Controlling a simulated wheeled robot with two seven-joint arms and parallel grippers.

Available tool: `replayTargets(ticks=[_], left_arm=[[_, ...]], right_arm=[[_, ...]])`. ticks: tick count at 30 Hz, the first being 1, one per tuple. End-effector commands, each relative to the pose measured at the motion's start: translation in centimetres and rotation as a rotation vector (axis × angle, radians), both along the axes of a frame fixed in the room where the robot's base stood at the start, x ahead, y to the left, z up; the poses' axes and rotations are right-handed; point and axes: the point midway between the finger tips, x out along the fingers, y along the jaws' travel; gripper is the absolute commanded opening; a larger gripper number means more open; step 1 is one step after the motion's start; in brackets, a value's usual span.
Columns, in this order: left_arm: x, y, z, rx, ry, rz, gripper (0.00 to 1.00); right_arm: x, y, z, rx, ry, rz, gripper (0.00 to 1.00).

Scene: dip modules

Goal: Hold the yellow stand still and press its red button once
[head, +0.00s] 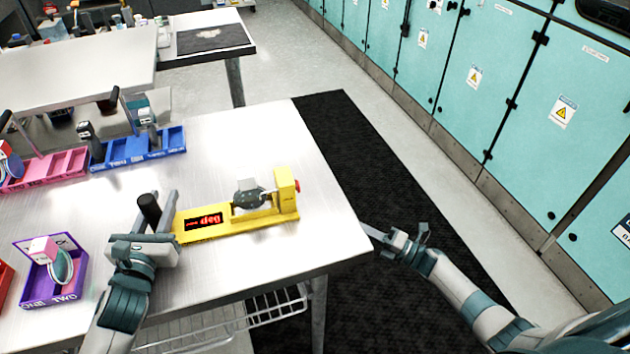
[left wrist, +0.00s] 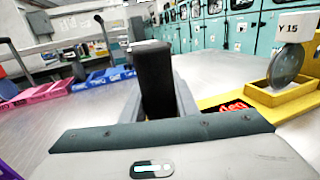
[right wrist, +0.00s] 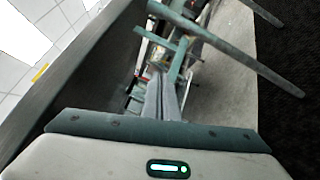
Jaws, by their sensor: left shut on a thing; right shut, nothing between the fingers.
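The yellow stand (head: 262,222) lies on the near table, with a red lit display (head: 204,221) and a grey round part. Its small red button (head: 297,186) is on the right end of the raised yellow block. My left gripper (head: 154,212) is at the stand's left end, shut on a black upright handle (head: 149,207), which also shows in the left wrist view (left wrist: 154,75). Whether the handle joins the stand is hidden. My right gripper (head: 388,236) is shut and empty, off the table's right edge and apart from the button. The button is not visible in either wrist view.
A purple box (head: 70,287) stands at the table's left, with blue (head: 140,150) and pink (head: 52,168) trays behind. The table is clear around the stand's right end. A dark floor mat (head: 375,180) and teal cabinets (head: 480,75) lie to the right.

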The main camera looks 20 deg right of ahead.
Motion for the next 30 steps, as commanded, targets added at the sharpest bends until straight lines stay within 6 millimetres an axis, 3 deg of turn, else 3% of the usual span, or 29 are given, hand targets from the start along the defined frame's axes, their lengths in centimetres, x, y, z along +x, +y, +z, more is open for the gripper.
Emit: replayTargets(ticks=[1, 3, 8, 9, 15, 21, 30], left_arm=[[0.0, 0.0, -0.1, 0.000, 0.001, 0.000, 0.07], [0.0, 0.0, -0.1, 0.000, 0.001, 0.000, 0.07], [0.0, 0.0, -0.1, 0.000, 0.001, 0.000, 0.07], [0.0, 0.0, 0.0, 0.000, 0.001, 0.000, 0.07], [0.0, 0.0, -0.1, 0.000, 0.001, 0.000, 0.07], [0.0, 0.0, -0.1, 0.000, 0.001, 0.001, 0.07], [0.0, 0.0, -0.1, 0.000, 0.001, 0.000, 0.07]], right_arm=[[0.6, -0.1, 2.9, -0.070, -0.105, 0.062, 0.00], [0.6, 0.1, 6.3, -0.166, -0.254, 0.155, 0.00], [-0.5, 0.2, 13.1, -0.374, -0.586, 0.361, 0.00], [-0.4, 0.2, 15.2, -0.413, -0.673, 0.403, 0.00], [-1.6, -0.5, 21.6, -0.568, -0.989, 0.576, 0.00], [-2.4, -1.0, 23.9, -0.631, -1.122, 0.654, 0.00], [-2.5, -1.1, 24.2, -0.637, -1.135, 0.661, 0.00]])
